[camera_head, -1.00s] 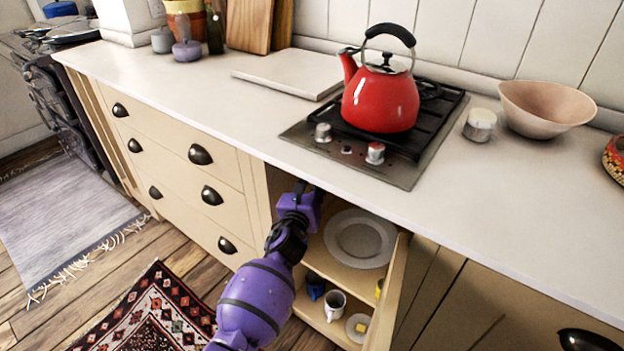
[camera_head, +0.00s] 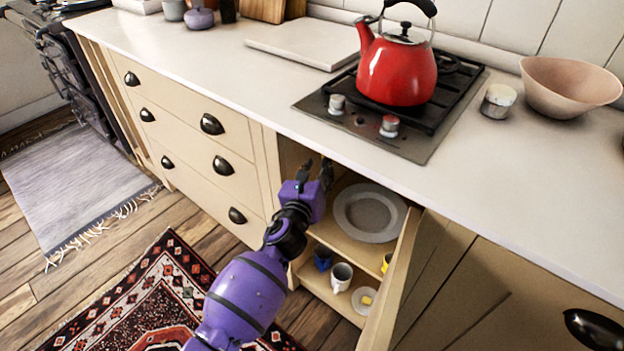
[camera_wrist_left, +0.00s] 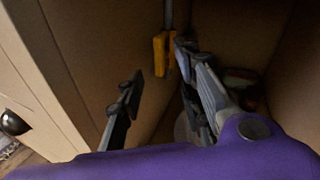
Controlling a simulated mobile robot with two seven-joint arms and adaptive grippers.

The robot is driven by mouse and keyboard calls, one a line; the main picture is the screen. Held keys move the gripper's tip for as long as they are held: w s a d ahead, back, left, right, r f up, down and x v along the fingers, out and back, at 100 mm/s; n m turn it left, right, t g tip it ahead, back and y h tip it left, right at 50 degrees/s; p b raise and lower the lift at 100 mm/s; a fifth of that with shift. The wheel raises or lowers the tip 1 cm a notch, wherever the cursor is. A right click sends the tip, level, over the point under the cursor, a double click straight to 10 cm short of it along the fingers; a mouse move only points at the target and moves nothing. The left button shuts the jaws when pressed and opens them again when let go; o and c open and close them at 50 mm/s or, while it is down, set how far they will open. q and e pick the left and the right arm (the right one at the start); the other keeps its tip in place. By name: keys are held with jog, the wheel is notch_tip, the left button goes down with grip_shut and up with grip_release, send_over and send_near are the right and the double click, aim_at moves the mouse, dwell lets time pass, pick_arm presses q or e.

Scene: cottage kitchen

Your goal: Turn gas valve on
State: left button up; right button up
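The gas valve shows in the left wrist view as a yellow handle (camera_wrist_left: 160,54) on a thin grey vertical pipe (camera_wrist_left: 168,16) at the back of the open cabinet. It is hidden in the head view. My left gripper (camera_head: 316,173) is inside the cabinet opening, just under the counter edge, left of a grey plate. In the left wrist view its two dark fingers (camera_wrist_left: 158,98) are apart with nothing between them. The handle is beyond the fingertips, nearer the right finger; I see no clear contact. My right gripper is not in view.
The open cabinet door (camera_head: 392,285) stands right of my left arm. A grey plate (camera_head: 369,213) is on the upper shelf, with a white mug (camera_head: 341,277) below. A red kettle (camera_head: 397,72) stands on the gas hob (camera_head: 415,142) above. The cabinet side wall is close left.

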pick_arm(q)
jog(key=v, duration=0.6)
jog(key=shift+s, duration=0.15)
